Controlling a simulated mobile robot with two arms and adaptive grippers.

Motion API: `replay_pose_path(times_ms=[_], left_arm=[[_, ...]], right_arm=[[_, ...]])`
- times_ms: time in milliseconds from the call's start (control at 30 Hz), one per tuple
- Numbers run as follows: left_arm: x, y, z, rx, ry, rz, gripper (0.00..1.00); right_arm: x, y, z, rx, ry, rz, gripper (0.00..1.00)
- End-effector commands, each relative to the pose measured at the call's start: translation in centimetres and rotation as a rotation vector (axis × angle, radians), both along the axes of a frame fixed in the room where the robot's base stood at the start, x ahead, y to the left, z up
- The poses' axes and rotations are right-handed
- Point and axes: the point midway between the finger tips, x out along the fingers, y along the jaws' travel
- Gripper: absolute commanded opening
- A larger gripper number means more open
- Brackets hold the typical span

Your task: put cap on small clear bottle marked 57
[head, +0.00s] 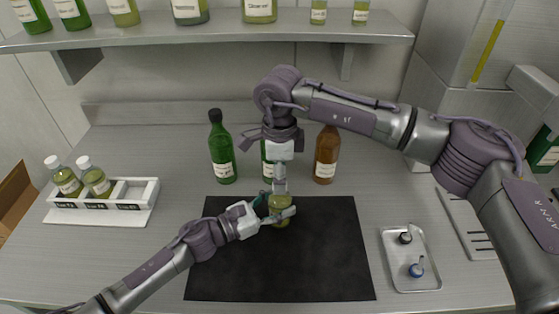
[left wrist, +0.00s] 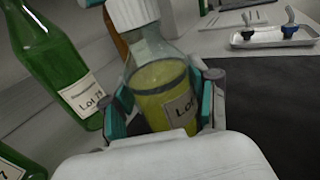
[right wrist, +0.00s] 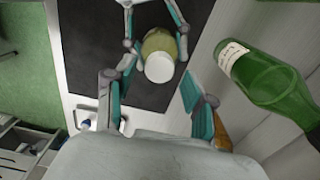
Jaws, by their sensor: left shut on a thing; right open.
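The small clear bottle (head: 281,203) with yellow-green liquid is held upright over the dark mat. My left gripper (left wrist: 165,100) is shut around its body. A white cap (left wrist: 132,12) sits on the bottle's top; it also shows from above in the right wrist view (right wrist: 159,68). The label (left wrist: 181,111) starts with "Lo"; its number is hidden by a finger. My right gripper (right wrist: 148,82) is open, pointing down above the bottle, its fingers apart on either side of the cap and not visibly touching it. In the head view, the right gripper (head: 280,184) hides the cap.
Green bottles (head: 221,150) and a brown bottle (head: 326,154) stand just behind the mat (head: 330,265). A white rack (head: 146,197) with two capped bottles (head: 95,180) is at left. A metal tray (head: 412,286) with two small dark- and blue-topped items is at right. A shelf (head: 220,38) runs above.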

Motion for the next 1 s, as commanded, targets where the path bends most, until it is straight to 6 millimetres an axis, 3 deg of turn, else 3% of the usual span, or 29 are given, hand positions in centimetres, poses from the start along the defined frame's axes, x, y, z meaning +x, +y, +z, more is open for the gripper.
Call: replay_pose_path(times_ms=[200,500,833,1000], left_arm=[[-0.1,0.0,0.0,0.000,0.001,-0.001,0.00],[-0.1,0.0,0.0,0.000,0.001,-0.001,0.00],[-0.1,0.0,0.0,0.000,0.001,-0.001,0.00],[-0.1,0.0,0.0,0.001,0.001,-0.001,0.00]], right_arm=[[0.0,0.0,-1.8,0.000,0.000,-0.001,0.54],[0.0,0.0,-2.0,0.000,-0.001,0.000,0.54],[0.0,0.0,-2.0,0.000,-0.001,0.000,0.01],[0.0,0.0,-1.9,0.001,-0.001,-0.006,0.00]])
